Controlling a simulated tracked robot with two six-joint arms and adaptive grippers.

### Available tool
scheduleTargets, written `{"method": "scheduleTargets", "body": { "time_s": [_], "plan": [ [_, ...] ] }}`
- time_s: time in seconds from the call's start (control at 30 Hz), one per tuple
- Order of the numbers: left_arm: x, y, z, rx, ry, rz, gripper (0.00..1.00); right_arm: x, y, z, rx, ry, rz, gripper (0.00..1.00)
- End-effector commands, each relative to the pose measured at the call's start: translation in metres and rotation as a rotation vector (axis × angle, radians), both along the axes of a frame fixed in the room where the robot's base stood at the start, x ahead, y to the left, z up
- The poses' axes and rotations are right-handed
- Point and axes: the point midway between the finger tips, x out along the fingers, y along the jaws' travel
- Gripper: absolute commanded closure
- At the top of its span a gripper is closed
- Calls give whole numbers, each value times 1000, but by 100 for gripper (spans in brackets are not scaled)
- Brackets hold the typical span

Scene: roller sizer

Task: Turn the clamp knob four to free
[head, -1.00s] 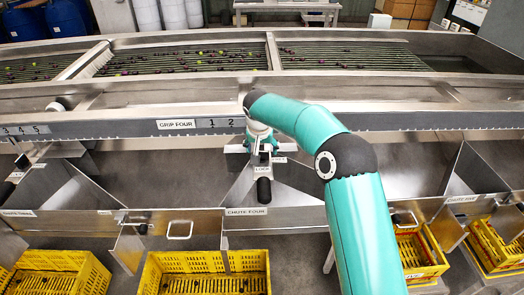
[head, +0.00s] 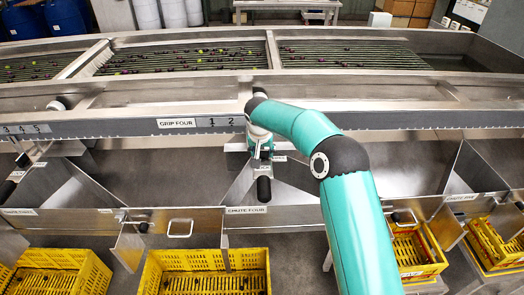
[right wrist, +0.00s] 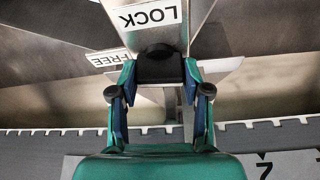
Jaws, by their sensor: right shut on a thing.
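The clamp knob four (right wrist: 158,66) is a black knob under the rail, beside the white LOCK label (right wrist: 150,14) and the FREE label (right wrist: 108,58). My right gripper (right wrist: 159,78) is shut on it, with one finger on each side. In the head view my right gripper (head: 261,148) is at the rail above chute four, and its own wrist hides most of the fingers and the knob. I cannot tell which label the knob points to. My left gripper is not in view.
A black handle (head: 264,190) hangs just below the knob. The rail (head: 140,129) bears a GRIP FOUR label (head: 177,123) and a number scale. The chute four plate (head: 290,218) and yellow crates (head: 205,262) stand in front. Small fruit lie on the rollers (head: 190,58) behind.

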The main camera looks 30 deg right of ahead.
Motion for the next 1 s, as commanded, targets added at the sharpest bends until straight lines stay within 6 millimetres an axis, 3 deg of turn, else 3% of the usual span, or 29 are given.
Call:
{"method": "scheduleTargets", "body": {
  "time_s": [0.3, 0.6, 0.63, 0.77, 1.0],
  "plan": [
    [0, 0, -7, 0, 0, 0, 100, 0, -1, 0, 0, -1, 146, 87],
    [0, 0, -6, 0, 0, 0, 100, 0, -1, 0, -2, -1, 163, 87],
    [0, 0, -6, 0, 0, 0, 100, 0, -1, 0, -2, -1, 163, 49],
    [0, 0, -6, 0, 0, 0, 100, 0, 0, 1, -2, -1, 162, 27],
    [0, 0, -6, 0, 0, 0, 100, 0, 0, 0, -1, -1, 161, 27]
  ]
}}
